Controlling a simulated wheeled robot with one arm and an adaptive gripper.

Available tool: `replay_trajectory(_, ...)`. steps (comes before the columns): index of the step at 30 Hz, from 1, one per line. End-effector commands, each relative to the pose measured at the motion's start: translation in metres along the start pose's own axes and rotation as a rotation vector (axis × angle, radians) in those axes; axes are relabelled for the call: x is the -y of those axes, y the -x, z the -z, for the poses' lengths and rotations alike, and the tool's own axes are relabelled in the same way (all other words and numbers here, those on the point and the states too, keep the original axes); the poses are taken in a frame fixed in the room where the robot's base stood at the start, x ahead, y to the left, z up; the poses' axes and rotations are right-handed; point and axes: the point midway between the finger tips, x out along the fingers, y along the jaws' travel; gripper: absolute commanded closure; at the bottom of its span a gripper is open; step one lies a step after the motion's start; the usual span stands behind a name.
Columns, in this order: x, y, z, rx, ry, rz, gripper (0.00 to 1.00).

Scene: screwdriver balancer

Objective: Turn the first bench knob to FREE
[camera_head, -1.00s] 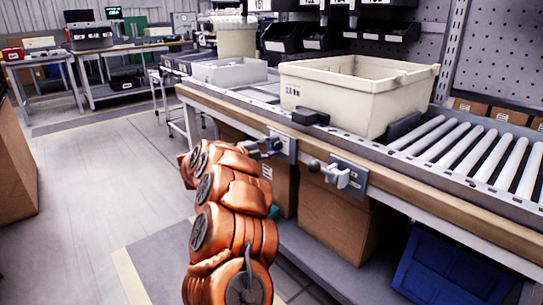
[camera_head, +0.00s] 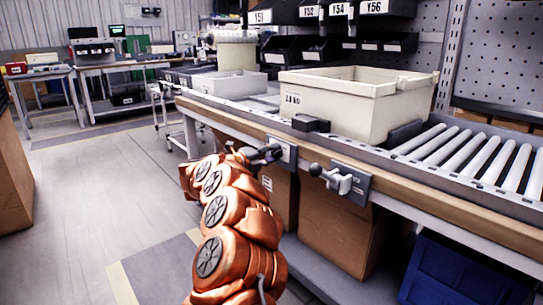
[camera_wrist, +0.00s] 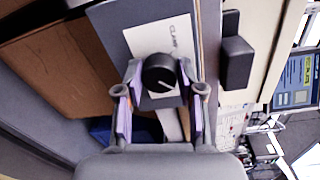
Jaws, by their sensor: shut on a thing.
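The first bench knob (camera_wrist: 158,74) is round and black with a white pointer line slanting toward the lower right in the wrist view. It sits on a grey plate with a white label (camera_wrist: 150,38); the letters "CLAM" show, and the rest is hidden. My gripper (camera_wrist: 160,84) has its two fingers on either side of the knob, shut on it. In the head view my gripper (camera_head: 262,154) is at the grey plate (camera_head: 286,152) on the bench's front edge, and the knob itself is hidden there. The word FREE is not visible.
A second grey plate with a light handle (camera_head: 338,180) is on the bench edge to the right. A cream crate (camera_head: 345,105) stands on the bench beside rollers (camera_head: 480,155). Cardboard boxes (camera_head: 335,215) and a blue bin (camera_head: 445,275) are below. Open floor (camera_head: 85,190) lies left.

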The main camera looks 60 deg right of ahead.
Motion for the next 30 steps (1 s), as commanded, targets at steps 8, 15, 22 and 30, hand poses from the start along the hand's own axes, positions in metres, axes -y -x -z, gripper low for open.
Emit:
replay_trajectory(8,-0.001,-0.001,0.001,-0.003,0.001,-0.003,0.51)
replay_trajectory(15,-0.001,0.000,0.000,-0.001,0.001,-0.001,0.37)
replay_trajectory(22,0.000,0.002,0.000,0.000,0.001,-0.001,0.37)
replay_trajectory(30,0.000,0.036,-0.001,0.004,0.001,-0.004,0.37)
